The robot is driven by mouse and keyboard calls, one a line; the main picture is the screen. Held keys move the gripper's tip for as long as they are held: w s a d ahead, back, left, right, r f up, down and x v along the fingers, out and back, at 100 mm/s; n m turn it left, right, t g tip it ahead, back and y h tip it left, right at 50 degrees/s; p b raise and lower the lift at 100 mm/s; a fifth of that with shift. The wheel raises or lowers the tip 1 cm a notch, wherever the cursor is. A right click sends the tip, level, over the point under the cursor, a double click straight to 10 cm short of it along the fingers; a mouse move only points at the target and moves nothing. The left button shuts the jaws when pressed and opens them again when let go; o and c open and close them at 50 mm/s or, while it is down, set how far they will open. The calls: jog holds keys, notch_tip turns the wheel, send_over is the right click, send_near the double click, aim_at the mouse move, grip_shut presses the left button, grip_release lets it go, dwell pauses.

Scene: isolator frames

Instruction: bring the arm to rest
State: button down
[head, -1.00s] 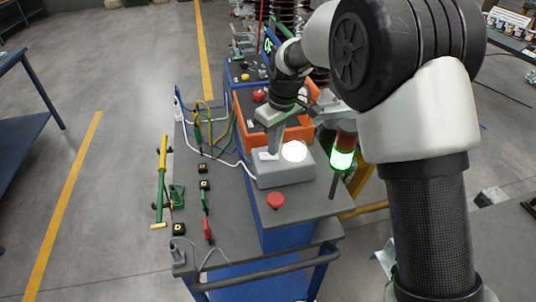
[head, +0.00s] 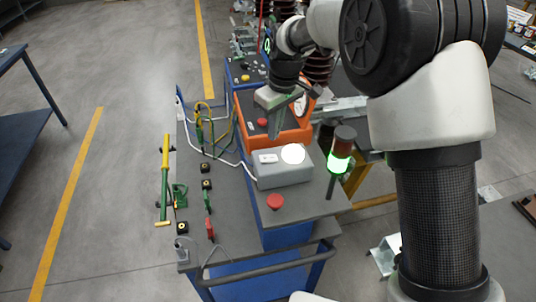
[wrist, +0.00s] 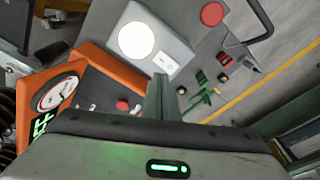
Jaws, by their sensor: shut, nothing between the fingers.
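My gripper (head: 278,130) is shut and empty. In the head view it hangs, fingers down, in front of the orange case (head: 247,122) and above the back of the grey box with a lit white round lamp (head: 293,154). In the wrist view my shut fingers (wrist: 162,98) point toward the same grey box (wrist: 172,36), with its white lamp and a small white switch. I cannot tell the exact gap, but the fingers look apart from the box. My arm reaches in from the right of the head view.
A red mushroom button (head: 275,202) sits on the cart in front of the box. A signal tower (head: 340,150) glows green at the right. Cables and small sockets lie at the cart's left, beside a yellow-green rod (head: 165,180). Open floor lies left of the cart.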

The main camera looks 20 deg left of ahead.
dwell(0.3)
jog(key=s+d+r+m+t, duration=0.1)
jog(key=s+d+r+m, duration=0.25)
jog(key=d+r, duration=0.45)
jog(key=s+d+r+m+t, duration=0.15)
jog(key=s+d+r, duration=0.35)
jog(key=d, duration=0.6)
jog(key=s+d+r+m+t+h, duration=0.1)
jog(key=s+d+m+t, duration=0.1)
jog(key=s+d+m, duration=0.5)
jog(key=s+d, duration=0.5)
jog(key=s, duration=0.4)
jog(key=shift+s+d+h, duration=0.2)
jog(key=shift+d+h, duration=0.1)
jog(key=shift+d, duration=0.05)
